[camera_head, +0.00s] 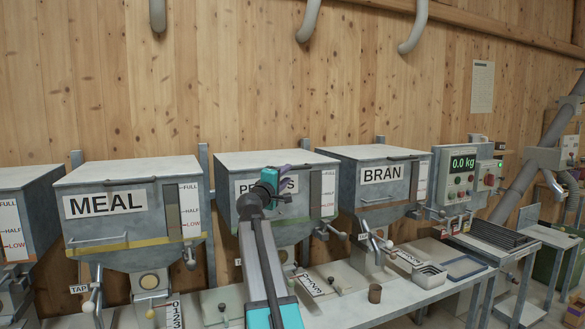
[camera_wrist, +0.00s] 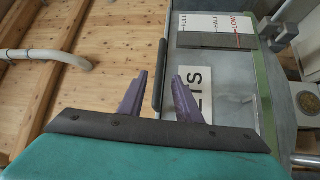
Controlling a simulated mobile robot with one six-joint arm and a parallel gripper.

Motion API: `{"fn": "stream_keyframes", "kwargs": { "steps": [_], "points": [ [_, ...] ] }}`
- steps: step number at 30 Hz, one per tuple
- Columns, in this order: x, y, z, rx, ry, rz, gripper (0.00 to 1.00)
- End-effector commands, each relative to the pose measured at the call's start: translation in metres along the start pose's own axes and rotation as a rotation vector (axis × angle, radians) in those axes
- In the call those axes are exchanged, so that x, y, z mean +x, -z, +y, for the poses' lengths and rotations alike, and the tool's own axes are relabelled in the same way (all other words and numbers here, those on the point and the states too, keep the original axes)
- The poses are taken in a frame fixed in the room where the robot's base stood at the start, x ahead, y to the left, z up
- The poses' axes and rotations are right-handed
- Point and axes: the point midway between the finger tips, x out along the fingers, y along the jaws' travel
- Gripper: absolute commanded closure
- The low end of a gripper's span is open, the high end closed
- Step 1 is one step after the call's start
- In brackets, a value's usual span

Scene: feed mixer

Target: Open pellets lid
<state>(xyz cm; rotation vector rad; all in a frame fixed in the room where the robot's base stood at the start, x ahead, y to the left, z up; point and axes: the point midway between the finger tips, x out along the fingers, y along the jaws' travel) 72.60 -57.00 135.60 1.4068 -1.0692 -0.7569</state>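The pellets hopper (camera_head: 226,193) is the middle grey bin in the head view. My arm partly hides its label. Its flat lid (camera_head: 262,158) is closed. My gripper (camera_head: 302,172) is at the hopper's upper front, near the lid's front edge. In the wrist view, my gripper (camera_wrist: 160,74) has its two purple fingers apart. A dark bar handle (camera_wrist: 161,62) shows in the gap between them, with space on both sides. I cannot tell whether the handle lies at fingertip depth. The pellets label (camera_wrist: 196,88) is partly hidden by one finger.
The meal hopper (camera_head: 132,172) stands left and the bran hopper (camera_head: 370,153) right, both with lids closed. A scale panel (camera_head: 460,175) reads 0.0 kg.

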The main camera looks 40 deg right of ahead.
Motion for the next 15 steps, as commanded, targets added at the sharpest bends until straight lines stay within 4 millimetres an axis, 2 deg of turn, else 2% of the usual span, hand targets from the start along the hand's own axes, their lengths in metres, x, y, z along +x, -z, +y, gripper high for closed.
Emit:
{"fn": "stream_keyframes", "kwargs": {
  "steps": [3,15],
  "points": [
    [0.017,0.001,0.002,0.0,0.0,0.0,0.69],
    [0.062,0.001,0.002,-0.001,0.0,0.0,0.69]
  ]
}}
